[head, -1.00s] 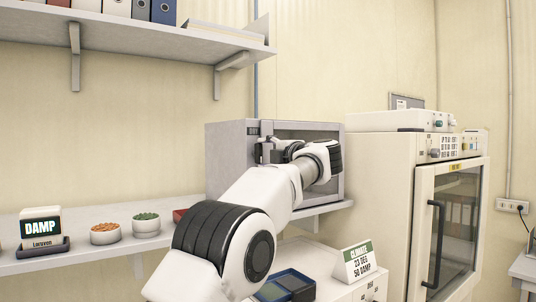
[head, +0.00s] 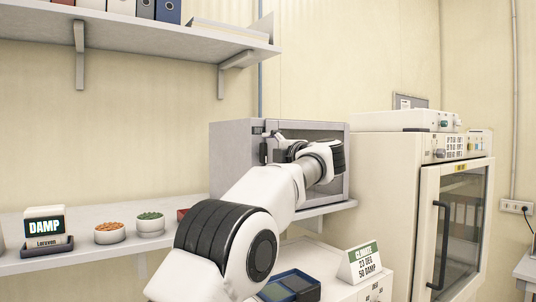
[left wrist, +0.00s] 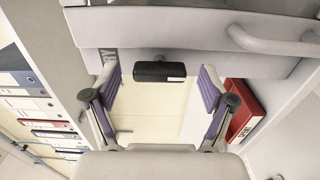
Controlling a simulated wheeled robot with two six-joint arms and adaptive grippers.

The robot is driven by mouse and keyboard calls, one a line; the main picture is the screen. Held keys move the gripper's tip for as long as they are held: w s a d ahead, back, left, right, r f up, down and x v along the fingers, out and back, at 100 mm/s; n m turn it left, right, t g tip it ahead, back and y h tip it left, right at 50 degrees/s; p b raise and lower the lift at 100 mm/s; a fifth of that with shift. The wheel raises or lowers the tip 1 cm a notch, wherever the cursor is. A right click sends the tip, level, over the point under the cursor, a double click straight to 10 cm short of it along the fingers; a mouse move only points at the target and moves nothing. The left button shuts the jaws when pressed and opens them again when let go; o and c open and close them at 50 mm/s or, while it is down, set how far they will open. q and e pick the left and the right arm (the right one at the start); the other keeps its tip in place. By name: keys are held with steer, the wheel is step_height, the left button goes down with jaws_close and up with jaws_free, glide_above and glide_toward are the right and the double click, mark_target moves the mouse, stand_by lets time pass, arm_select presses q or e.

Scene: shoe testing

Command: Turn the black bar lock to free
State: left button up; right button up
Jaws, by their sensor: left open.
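The black bar lock (left wrist: 160,72) shows in the left wrist view as a short dark bar on the front of a grey cabinet (head: 228,165). My left gripper (left wrist: 160,80) is open, with one purple-lined finger on each side of the bar. Gaps show between the bar and both fingers, so it is not gripped. In the head view my left gripper (head: 268,149) is at the cabinet's front left edge. My wrist hides part of the front there, and I cannot make out the bar. My right gripper is not in view.
The cabinet stands on a wall shelf (head: 195,225) with a DAMP sign (head: 44,226) and two bowls (head: 110,233). A grey handle (left wrist: 270,42) crosses the cabinet front. A red box (left wrist: 243,108) is close to one finger. A CLIMATE sign (head: 364,264) stands below.

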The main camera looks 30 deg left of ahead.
arm_select(q)
steer(key=v, duration=1.1)
steer(key=shift+s+d, duration=0.2)
steer(key=shift+d, duration=0.05)
steer(key=shift+a+f, duration=0.1)
steer(key=shift+a, duration=0.05)
